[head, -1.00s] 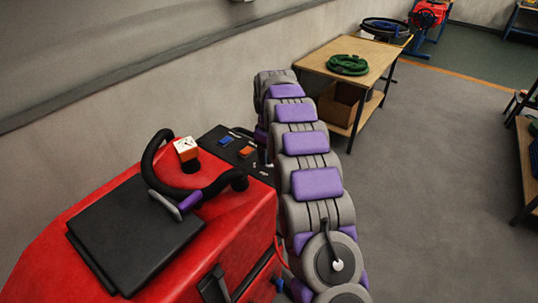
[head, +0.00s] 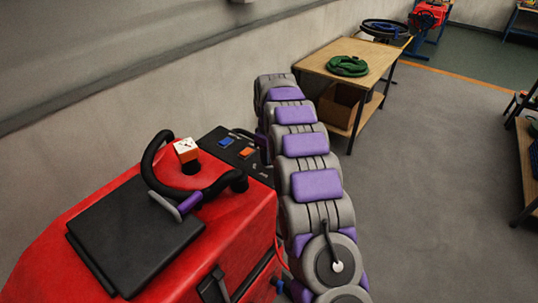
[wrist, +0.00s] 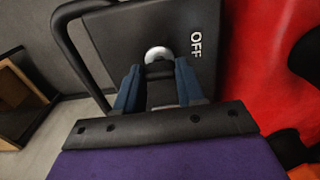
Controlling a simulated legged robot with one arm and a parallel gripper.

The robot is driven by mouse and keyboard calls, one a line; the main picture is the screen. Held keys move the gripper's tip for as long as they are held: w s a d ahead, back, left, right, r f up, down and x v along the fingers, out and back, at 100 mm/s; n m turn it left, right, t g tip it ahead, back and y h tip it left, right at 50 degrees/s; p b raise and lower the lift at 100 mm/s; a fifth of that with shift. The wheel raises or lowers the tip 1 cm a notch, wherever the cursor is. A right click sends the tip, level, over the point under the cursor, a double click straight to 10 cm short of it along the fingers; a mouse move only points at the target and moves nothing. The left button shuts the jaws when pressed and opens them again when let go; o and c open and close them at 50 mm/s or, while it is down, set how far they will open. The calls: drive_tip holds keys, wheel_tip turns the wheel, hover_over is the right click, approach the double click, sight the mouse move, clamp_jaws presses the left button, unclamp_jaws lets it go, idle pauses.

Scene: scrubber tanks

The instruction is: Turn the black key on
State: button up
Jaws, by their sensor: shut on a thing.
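The black key (wrist: 161,93) sits between the two blue fingers of my gripper (wrist: 158,84) in the wrist view, and the gripper is shut on it. A round silver lock (wrist: 157,53) shows just beyond the key on the dark panel (wrist: 120,35). White "OFF" lettering (wrist: 196,43) is to the right of the lock. In the head view, the black panel (head: 210,142) is on the far end of the red scrubber (head: 235,225). My arm curves along its right side, and the gripper and key cannot be made out there.
Blue (head: 227,141) and orange (head: 246,153) switches are on the panel. A black handle (head: 152,160) loops over the scrubber beside an orange-and-white knob (head: 186,150). A dark bar (wrist: 62,50) edges the panel. A wooden table (head: 340,53) with a green coil (head: 348,66) stands beyond.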

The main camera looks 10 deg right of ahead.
drive_tip(key=shift+m, duration=0.3)
drive_tip(key=shift+r+m+p, duration=0.1)
drive_tip(key=shift+m+p, duration=0.85)
drive_tip(key=shift+m, duration=0.05)
drive_tip(key=m+p, duration=0.1)
drive_tip(key=m, duration=0.2)
drive_tip(key=shift+m+p, duration=0.3)
drive_tip(key=shift+p, duration=0.1)
drive_tip(key=m+p, duration=0.2)
drive_tip(key=m, duration=0.3)
drive_tip(key=shift+m, duration=0.3)
drive_tip(key=o, duration=1)
drive_tip(key=shift+o, duration=0.2)
